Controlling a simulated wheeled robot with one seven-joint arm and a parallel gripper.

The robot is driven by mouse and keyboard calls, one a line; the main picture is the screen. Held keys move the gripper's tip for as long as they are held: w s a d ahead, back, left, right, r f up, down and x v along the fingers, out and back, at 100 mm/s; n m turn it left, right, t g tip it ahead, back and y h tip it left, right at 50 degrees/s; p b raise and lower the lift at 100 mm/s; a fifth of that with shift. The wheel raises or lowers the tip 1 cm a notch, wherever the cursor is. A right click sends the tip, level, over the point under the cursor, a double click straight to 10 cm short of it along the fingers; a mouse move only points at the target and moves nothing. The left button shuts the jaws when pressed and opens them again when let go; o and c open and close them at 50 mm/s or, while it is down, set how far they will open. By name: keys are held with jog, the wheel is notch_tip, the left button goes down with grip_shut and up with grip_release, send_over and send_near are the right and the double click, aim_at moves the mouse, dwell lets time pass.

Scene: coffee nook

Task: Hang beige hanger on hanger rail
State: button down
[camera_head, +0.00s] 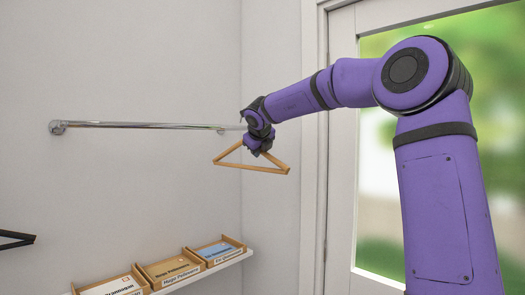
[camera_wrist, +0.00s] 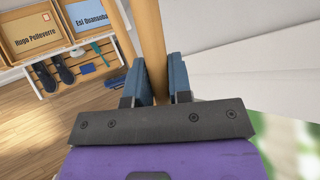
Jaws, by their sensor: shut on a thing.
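The beige hanger (camera_head: 233,165) is a triangular wooden frame. In the head view it hangs from my gripper (camera_head: 258,150), just below the right end of the rail. The chrome hanger rail (camera_head: 140,125) runs along the wall; its right end is partly hidden behind my wrist. In the wrist view the gripper (camera_wrist: 160,85) has its two blue fingers shut on a wooden bar of the hanger (camera_wrist: 152,40). The hanger's top is hidden by my wrist, so I cannot tell whether it touches the rail. The rail is not clearly seen in the wrist view.
Below the rail a white shelf (camera_head: 235,257) holds several labelled wooden trays (camera_head: 175,268). A dark hanger-like object (camera_head: 15,239) shows at the left edge. A glazed door (camera_head: 343,200) stands at right. In the wrist view, shoes (camera_wrist: 60,72) lie under the trays.

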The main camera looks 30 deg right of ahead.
jog(key=shift+w+a, duration=0.3)
jog(key=shift+w, duration=0.75)
jog(key=shift+w+a, duration=0.25)
jog(key=shift+w, duration=0.75)
jog(key=shift+w+a, duration=0.3)
jog(key=shift+w, duration=0.75)
jog(key=shift+s+f, duration=0.1)
jog(key=shift+f, duration=1.3)
jog(key=c, duration=1)
grip_release()
jog(key=shift+o, duration=0.2)
jog(key=shift+r, duration=0.1)
